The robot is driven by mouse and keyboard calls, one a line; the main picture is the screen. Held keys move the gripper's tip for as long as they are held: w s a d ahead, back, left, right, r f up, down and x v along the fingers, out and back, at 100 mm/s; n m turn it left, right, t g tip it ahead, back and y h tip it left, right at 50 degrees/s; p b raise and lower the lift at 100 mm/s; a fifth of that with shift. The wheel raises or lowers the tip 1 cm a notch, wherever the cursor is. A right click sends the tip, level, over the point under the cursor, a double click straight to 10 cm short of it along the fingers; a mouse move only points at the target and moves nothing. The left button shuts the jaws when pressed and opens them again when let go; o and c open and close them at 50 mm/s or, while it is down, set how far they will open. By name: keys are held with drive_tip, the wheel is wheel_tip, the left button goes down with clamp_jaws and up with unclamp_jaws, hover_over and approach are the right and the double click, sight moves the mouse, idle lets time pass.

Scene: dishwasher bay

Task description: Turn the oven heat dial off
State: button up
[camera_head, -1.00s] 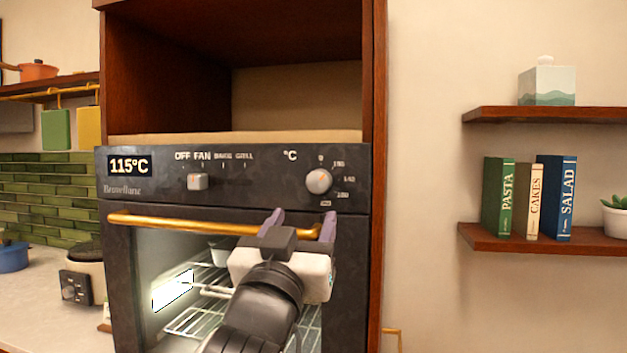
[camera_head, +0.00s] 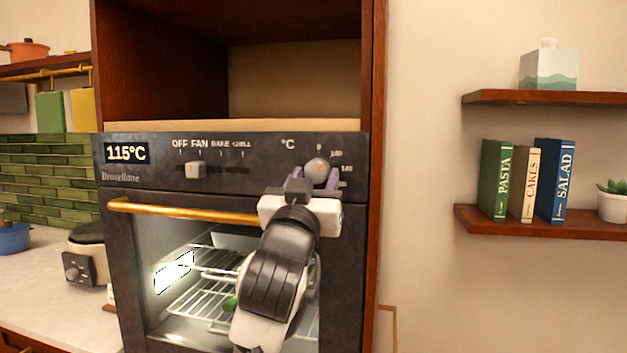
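The oven (camera_head: 150,225) is built into a dark wood cabinet, and its display (camera_head: 126,153) reads 115°C. The heat dial (camera_head: 317,168), marked °C, is a round grey knob at the right of the control panel. Its orange mark points roughly up, near the 0. My gripper (camera_head: 314,178) is at the dial's lower part, its two purple fingers apart on either side of the knob. I cannot tell whether the fingers touch it.
The gold door handle (camera_head: 180,210) runs across just below the panel, partly behind my gripper. The door glass shows lit wire racks (camera_head: 200,296). Wall shelves (camera_head: 545,97) with books and a plant are at the right. A counter (camera_head: 60,300) with a small appliance is at the left.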

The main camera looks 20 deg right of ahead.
drive_tip(key=c, duration=0.6)
drive_tip(key=shift+c, duration=0.2)
drive_tip(key=shift+n, duration=0.3)
drive_tip(key=n+y, duration=0.1)
drive_tip(key=n, duration=0.2)
drive_tip(key=n+t+y, duration=0.1)
drive_tip(key=shift+s+d+n+y+p, duration=0.15)
drive_tip(key=shift+d+n+y+p, duration=0.15)
drive_tip(key=shift+p, duration=0.1)
drive_tip(key=shift+r+n+y+p, duration=0.15)
drive_tip(key=shift+n+y, duration=0.35)
drive_tip(key=shift+n, duration=0.65)
drive_tip(key=shift+f+n+y+p, duration=0.1)
drive_tip(key=shift+n+y+p, duration=0.3)
drive_tip(key=shift+n, duration=0.7)
drive_tip(key=shift+r+n+y+p, duration=0.1)
drive_tip(key=shift+n+y, duration=0.5)
drive_tip(key=shift+n, duration=0.55)
drive_tip(key=o, duration=1)
